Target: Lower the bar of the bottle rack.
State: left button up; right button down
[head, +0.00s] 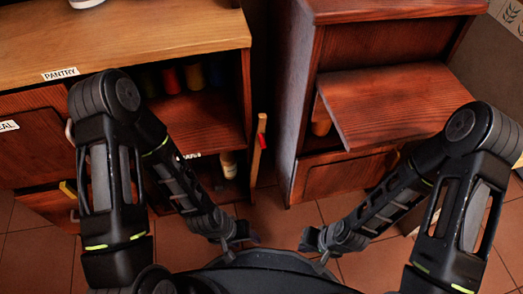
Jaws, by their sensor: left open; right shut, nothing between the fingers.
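A light wooden bar (257,150) with a red piece on it stands nearly upright at the right edge of the left cabinet's open front. I take it to be the bottle rack's bar, but I cannot tell for certain. Several dark, red, yellow and blue bottles (171,80) stand on the cabinet's upper shelf. A pale bottle (228,165) is on the lower shelf. My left gripper (243,238) is open, low and in front of the left cabinet, apart from the bar. My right gripper (315,250) is shut and empty, to the right of my left one.
The left cabinet has a light wooden top (150,35) with a PANTRY label. A red-brown cabinet (300,120) on the right has a flap (390,100) sticking out over its front. A narrow dark gap separates the cabinets. Tiled floor (285,215) shows between my arms.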

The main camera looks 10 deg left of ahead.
aim_at(258, 163)
jog(key=k+l+u, duration=0.4)
jog(key=l, duration=0.35)
jog(key=k+l+u, duration=0.35)
jog(key=k+l, duration=0.15)
jog(key=k+l+u, duration=0.4)
jog(key=k+l, duration=0.2)
